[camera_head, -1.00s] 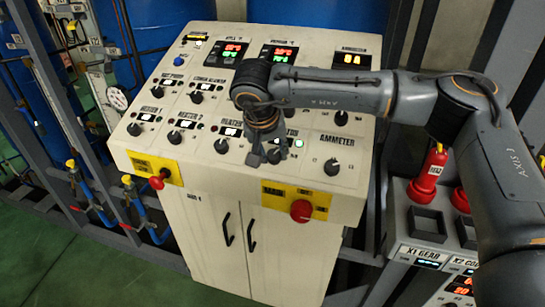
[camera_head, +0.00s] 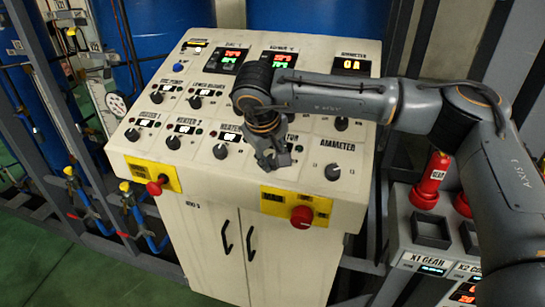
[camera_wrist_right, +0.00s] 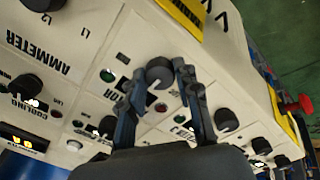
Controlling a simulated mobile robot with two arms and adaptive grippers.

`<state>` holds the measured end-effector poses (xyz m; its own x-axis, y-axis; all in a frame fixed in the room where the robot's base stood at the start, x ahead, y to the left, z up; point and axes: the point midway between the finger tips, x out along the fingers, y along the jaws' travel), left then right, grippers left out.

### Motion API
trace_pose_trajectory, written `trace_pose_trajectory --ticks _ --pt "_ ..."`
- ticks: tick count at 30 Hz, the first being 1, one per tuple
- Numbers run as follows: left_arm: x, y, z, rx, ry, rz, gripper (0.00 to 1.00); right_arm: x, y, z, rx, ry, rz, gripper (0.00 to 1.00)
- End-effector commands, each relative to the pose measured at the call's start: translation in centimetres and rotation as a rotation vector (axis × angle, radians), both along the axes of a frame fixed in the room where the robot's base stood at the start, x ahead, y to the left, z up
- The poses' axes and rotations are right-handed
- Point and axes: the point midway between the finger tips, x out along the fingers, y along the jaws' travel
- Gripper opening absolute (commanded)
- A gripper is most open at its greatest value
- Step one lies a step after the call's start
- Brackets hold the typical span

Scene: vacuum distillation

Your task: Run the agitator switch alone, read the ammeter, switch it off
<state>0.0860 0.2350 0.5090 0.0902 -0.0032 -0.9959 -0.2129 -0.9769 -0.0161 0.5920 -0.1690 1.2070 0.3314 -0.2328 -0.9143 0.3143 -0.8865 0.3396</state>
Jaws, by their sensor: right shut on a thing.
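My right gripper (camera_head: 275,162) is over the front row of the sloped control panel (camera_head: 235,175). In the right wrist view its fingers (camera_wrist_right: 165,85) are shut on a dark round knob (camera_wrist_right: 160,72), the agitator switch, mostly hidden by the gripper in the head view. A dark green lamp (camera_wrist_right: 107,75) and a reddish lamp (camera_wrist_right: 160,107) sit near that knob. The ammeter display (camera_head: 351,65) at the panel's top right shows what looks like 0 A. The ammeter selector knob (camera_head: 332,172) is right of the gripper. My left gripper is out of view.
Several other knobs, such as the heater 2 knob (camera_head: 173,143), stand close on the panel. Red knobs on yellow plates (camera_head: 302,217) stick out at the front edge. A grey unit with a red handle (camera_head: 430,180) is at the right. Cabinet doors (camera_head: 238,255) are below.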

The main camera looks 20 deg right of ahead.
Motion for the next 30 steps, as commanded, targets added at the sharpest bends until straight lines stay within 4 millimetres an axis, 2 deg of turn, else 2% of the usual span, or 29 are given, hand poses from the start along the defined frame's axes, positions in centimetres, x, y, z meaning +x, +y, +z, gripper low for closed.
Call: trace_pose_trajectory --ticks 11,12,15,25,30 --pt "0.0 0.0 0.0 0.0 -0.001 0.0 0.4 0.0 0.0 0.1 -0.001 0.0 0.003 0.01" --pt "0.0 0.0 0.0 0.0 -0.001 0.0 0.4 0.0 0.0 0.1 -0.001 0.0 0.003 0.34" --pt "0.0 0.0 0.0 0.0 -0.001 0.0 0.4 0.0 0.0 0.1 -0.001 0.0 0.003 0.55" --pt "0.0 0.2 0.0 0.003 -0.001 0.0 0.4 0.0 0.0 0.2 -0.001 0.0 0.003 0.55" --pt "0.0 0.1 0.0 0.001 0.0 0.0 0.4 -0.6 0.5 1.9 0.0 -0.002 0.005 0.55"
